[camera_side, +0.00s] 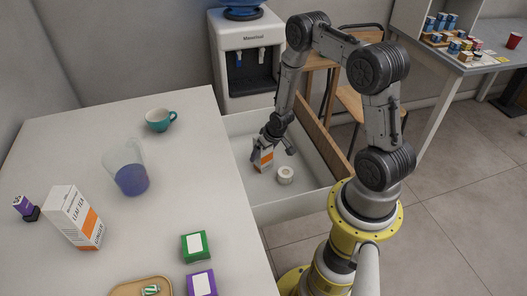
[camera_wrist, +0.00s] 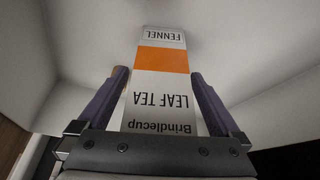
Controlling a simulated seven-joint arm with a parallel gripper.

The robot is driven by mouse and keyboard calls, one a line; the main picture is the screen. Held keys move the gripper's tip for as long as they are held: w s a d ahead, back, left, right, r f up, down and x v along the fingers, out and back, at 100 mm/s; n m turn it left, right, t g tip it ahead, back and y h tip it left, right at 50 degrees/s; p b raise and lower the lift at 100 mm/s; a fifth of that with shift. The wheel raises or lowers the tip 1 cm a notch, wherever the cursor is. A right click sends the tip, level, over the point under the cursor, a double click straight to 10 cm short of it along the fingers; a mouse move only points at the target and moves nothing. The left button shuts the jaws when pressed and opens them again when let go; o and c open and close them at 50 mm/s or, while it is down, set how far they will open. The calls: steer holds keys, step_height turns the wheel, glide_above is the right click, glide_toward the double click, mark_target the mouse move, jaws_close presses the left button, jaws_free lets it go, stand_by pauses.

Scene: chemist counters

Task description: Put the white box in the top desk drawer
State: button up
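The white box (camera_side: 263,160) with an orange band is in the open drawer, near the desk side. In the wrist view the box (camera_wrist: 160,85) reads "Brindlecup LEAF TEA FENNEL". It looks upright on or very near the drawer floor; I cannot tell exactly. My gripper (camera_side: 273,150) reaches down into the drawer over the box. Its fingers (camera_wrist: 160,95) are spread on both sides of the box, with small gaps showing. The drawer (camera_side: 301,205) is pulled out from the white desk (camera_side: 90,135).
A white roll (camera_side: 285,174) lies in the drawer beside the box. On the desk are another tea box (camera_side: 77,217), a beaker (camera_side: 127,168), a teal cup (camera_side: 160,119), a green box (camera_side: 195,246) and a purple box (camera_side: 201,284). A water dispenser (camera_side: 246,60) stands behind.

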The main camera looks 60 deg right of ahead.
steer(key=shift+s+r, duration=0.1)
steer(key=shift+r, duration=0.5)
steer(key=s+a+r+n, duration=0.15)
steer(key=a+r, duration=0.25)
steer(key=r, duration=0.6)
steer(key=s+a+r+t, duration=0.1)
steer(key=s+a+r, duration=0.2)
steer(key=r, duration=0.7)
steer(key=s+a+r+n, duration=0.1)
steer(key=s+a+r, duration=0.25)
steer(key=r, duration=0.75)
steer(key=s+a+r+n+y, duration=0.1)
steer(key=s+a+r+n, duration=0.1)
steer(key=s+a+r, duration=0.5)
steer(key=s+a, duration=0.2)
steer(key=s, duration=0.3)
steer(key=shift+s+a+y, duration=0.4)
